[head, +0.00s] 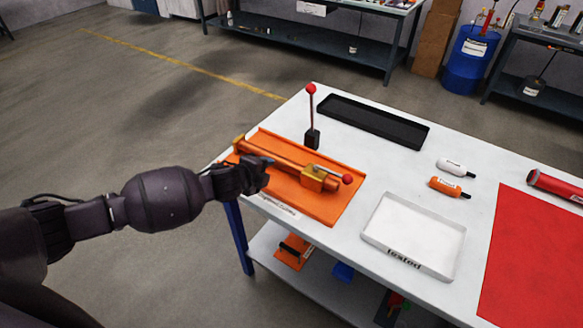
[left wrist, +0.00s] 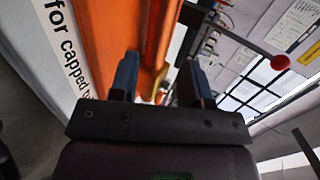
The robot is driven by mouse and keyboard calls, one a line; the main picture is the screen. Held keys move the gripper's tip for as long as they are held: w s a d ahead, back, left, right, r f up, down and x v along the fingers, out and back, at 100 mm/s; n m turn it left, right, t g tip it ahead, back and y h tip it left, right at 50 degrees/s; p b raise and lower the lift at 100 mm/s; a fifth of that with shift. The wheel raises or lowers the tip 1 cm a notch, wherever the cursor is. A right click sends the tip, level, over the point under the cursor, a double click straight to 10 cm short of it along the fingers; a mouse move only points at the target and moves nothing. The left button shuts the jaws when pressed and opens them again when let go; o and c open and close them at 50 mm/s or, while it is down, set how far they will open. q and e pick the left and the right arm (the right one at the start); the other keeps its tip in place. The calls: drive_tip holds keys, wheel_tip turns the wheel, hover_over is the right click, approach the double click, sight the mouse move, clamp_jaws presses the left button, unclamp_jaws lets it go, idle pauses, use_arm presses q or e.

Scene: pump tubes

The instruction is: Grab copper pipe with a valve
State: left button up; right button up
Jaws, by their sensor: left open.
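The copper pipe with a valve (head: 288,162) lies on an orange tray (head: 325,212) near the left end of the white table. Its brass valve body (head: 316,180) and a red ball knob (head: 347,179) are at its right end. My left gripper (head: 264,166) is over the tray's near left side, close beside the pipe. In the left wrist view the left gripper (left wrist: 160,78) has its two blue-grey fingers apart, with the copper pipe (left wrist: 158,40) showing beyond and between them. I cannot tell whether a finger touches the pipe. My right gripper is not in view.
A lever with a red ball (head: 311,110) stands behind the tray. A black tray (head: 373,122) lies at the back and a white "tested" tray (head: 375,230) at the front. White (head: 452,167) and orange (head: 447,186) bottles lie right of centre, near a red mat (head: 535,265).

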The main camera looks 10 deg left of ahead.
sight(281, 164)
use_arm(q)
drive_tip(key=shift+x, duration=1.8)
drive_tip(key=b+x, duration=0.1)
drive_tip(key=x, duration=0.3)
drive_tip(key=shift+d, duration=0.15)
drive_tip(key=shift+w+d+f, duration=0.1)
drive_tip(key=shift+w+f, duration=0.05)
drive_tip(key=shift+w, duration=0.25)
drive_tip(key=c, duration=0.7)
clamp_jaws()
